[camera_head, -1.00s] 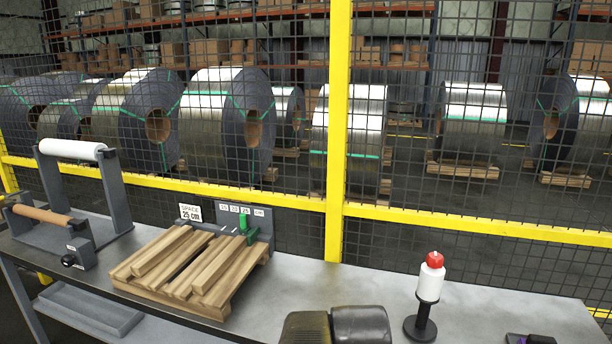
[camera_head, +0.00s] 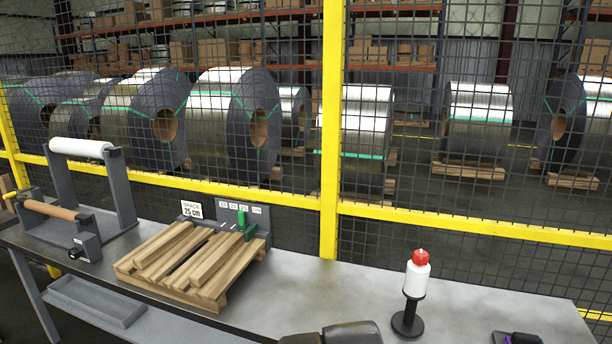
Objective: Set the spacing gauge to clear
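The spacing gauge (camera_head: 230,211) is a grey upright plate at the back of the bench, behind a small wooden pallet (camera_head: 190,262). It carries a row of small white tags, too small to read surely. Its green pointer (camera_head: 241,219) stands upright below the third tag from the left, with a green block (camera_head: 249,232) at its foot. My gripper is not in view. Dark rounded parts at the bottom middle look like my own arm.
A grey stand with a white roll (camera_head: 81,149) and a brown roller (camera_head: 50,209) is at the left. A white bottle with a red cap (camera_head: 417,275) sits on a black stand (camera_head: 407,322) at the right. A yellow-framed mesh fence (camera_head: 331,130) runs behind the bench. Bench between pallet and bottle is clear.

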